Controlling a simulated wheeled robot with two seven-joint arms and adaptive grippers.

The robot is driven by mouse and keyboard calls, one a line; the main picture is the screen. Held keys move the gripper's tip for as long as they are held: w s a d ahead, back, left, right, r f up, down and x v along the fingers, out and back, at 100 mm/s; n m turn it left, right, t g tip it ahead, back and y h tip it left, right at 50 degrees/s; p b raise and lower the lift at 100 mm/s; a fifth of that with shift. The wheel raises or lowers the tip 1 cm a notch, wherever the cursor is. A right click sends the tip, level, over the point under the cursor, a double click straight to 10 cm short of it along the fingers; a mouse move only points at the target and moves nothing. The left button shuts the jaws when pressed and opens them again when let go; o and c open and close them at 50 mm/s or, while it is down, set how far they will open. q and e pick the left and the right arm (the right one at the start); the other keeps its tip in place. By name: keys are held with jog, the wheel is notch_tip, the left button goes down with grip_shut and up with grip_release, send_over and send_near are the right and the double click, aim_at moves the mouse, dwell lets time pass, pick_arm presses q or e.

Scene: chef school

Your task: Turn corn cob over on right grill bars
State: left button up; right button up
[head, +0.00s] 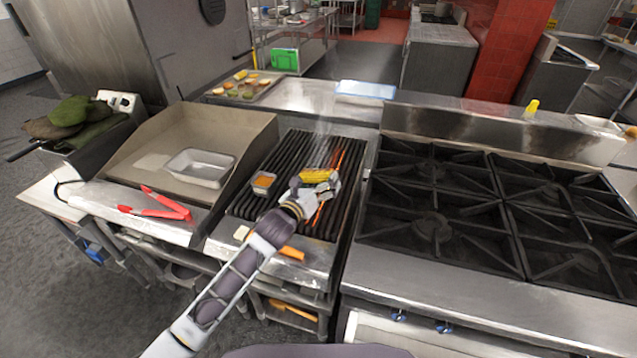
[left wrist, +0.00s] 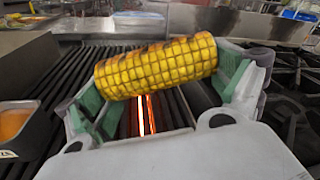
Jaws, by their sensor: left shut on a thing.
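The yellow corn cob (head: 316,175) has brown char lines and is over the right part of the grill bars (head: 290,152). My left gripper (head: 314,190) is shut on the cob. In the left wrist view the cob (left wrist: 157,66) lies crosswise between the two green-padded fingers of the gripper (left wrist: 160,85), tilted slightly up to the right. Glowing orange bars (left wrist: 146,115) show below it. I cannot tell whether the cob touches the bars. My right gripper is out of view.
A small metal pan with orange content (head: 264,183) sits on the grill left of my gripper. A metal tray (head: 200,168) lies on the griddle, and red tongs (head: 155,205) lie in front. A burner range (head: 440,205) stands at the right.

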pick_arm(q)
jog(key=shift+w+f+m+b, duration=0.1)
jog(key=shift+m+b, duration=0.2)
jog(key=shift+b, duration=0.05)
jog(key=shift+w+f+m+t+y+b, duration=0.1)
jog(key=shift+w+m+t+y+b, duration=0.1)
jog(key=shift+m+t+y+b, duration=0.4)
jog(key=shift+w+t+y+b, duration=0.1)
jog(key=shift+t+y+b, duration=0.2)
jog(key=shift+y+b, duration=0.35)
jog(key=shift+f+b, duration=0.95)
jog(key=shift+f, duration=0.35)
jog(key=shift+f+b, duration=0.4)
jog(key=shift+f, duration=0.35)
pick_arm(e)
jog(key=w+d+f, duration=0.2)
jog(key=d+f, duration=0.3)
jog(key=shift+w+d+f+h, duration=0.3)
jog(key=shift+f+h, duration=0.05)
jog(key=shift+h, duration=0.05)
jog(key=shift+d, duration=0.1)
pick_arm(q)
jog(key=o, duration=0.7)
jog(key=shift+c, duration=0.2)
jog(key=shift+o, duration=0.4)
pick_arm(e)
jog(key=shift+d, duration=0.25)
